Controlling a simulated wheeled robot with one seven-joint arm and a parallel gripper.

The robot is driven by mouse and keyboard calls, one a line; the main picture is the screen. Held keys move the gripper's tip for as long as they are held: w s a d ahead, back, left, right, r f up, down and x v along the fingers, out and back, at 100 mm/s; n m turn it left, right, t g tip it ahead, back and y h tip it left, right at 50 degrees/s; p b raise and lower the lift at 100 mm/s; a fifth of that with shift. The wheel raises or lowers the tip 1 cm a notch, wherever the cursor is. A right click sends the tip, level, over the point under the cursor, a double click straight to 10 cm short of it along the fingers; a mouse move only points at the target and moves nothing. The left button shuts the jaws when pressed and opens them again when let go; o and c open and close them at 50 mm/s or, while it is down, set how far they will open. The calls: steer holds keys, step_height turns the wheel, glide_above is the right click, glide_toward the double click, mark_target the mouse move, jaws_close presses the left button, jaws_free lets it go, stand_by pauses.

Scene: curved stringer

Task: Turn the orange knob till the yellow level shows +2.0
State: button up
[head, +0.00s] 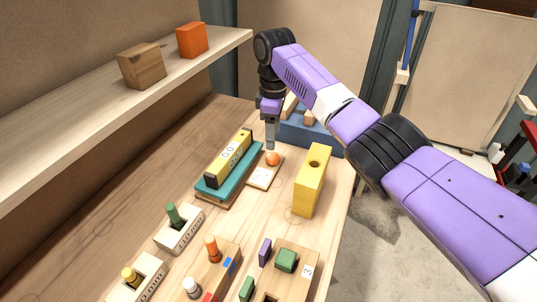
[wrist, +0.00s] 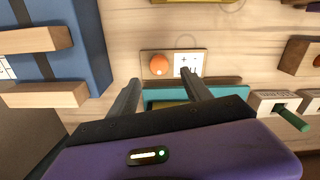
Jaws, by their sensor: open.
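The orange knob (head: 272,158) sits on a small pale wooden plate (head: 262,177). In the wrist view the knob (wrist: 159,64) is beside a white label (wrist: 188,64) with a plus mark. The yellow level (head: 229,152) with black parts lies on a teal base (head: 214,190), left of the knob; its readout appears to be 0.0, in small print. My gripper (head: 271,146) points down over the knob's far side in the head view. In the wrist view my gripper (wrist: 160,80) is open and empty, its two fingers apart, with the knob beyond their tips.
A yellow block with a hole (head: 312,180) stands right of the knob plate. A blue bin (head: 315,139) with wooden pieces is behind it. Peg blocks (head: 180,235) and shape blocks fill the near bench. A shelf (head: 100,100) with two boxes runs along the left.

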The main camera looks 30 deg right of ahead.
mark_target(272, 155)
steer(key=shift+w+f, duration=0.15)
steer(key=shift+f, duration=0.2)
steer(key=shift+f+p, duration=0.35)
steer(key=shift+f, duration=3.4)
jaws_close()
